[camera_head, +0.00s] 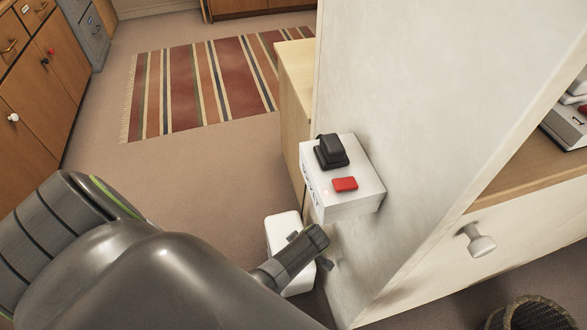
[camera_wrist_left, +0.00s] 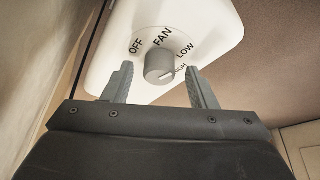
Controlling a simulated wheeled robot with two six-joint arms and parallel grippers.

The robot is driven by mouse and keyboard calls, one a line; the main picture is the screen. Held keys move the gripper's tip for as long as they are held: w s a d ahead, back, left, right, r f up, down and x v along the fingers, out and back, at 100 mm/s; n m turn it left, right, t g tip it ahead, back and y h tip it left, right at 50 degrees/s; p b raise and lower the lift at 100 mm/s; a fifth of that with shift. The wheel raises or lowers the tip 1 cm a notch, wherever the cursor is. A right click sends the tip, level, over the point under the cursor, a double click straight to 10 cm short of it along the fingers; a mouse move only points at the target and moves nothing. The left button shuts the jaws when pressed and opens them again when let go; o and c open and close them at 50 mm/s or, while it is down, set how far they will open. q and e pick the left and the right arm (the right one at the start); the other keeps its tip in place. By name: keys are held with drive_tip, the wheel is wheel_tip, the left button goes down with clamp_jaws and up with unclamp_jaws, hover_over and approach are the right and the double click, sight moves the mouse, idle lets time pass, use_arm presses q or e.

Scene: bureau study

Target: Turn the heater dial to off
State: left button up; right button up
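The heater dial (camera_wrist_left: 158,68) is a grey round knob on a white panel (camera_wrist_left: 210,28) marked OFF, FAN, LOW and a partly hidden HIGH. A pale line on the knob points down and right, toward HIGH. My left gripper (camera_wrist_left: 158,66) is open, with one finger to the left of the dial and one to the right. I cannot tell whether either finger touches it. In the head view the white panel (camera_head: 283,224) sits low beside the wall, with my left gripper (camera_head: 309,250) in front of it; the dial is hidden there. My right gripper is not in view.
A white box (camera_head: 355,200) with a black switch (camera_head: 331,152) and red button (camera_head: 345,184) is on the wall (camera_head: 410,110) just above my gripper. A drawer knob (camera_head: 479,241) and a dark basket (camera_head: 536,314) are to the right. Carpet (camera_head: 200,180) lies open at left.

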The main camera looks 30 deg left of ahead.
use_arm(q)
drive_tip(key=shift+r+p, duration=0.35)
drive_tip(key=shift+r, duration=0.2)
wheel_tip(320, 180, up, 7)
drive_tip(key=p, duration=0.3)
drive_tip(key=shift+r, duration=0.2)
drive_tip(key=shift+r+p, duration=0.45)
drive_tip(key=shift+r, duration=0.35)
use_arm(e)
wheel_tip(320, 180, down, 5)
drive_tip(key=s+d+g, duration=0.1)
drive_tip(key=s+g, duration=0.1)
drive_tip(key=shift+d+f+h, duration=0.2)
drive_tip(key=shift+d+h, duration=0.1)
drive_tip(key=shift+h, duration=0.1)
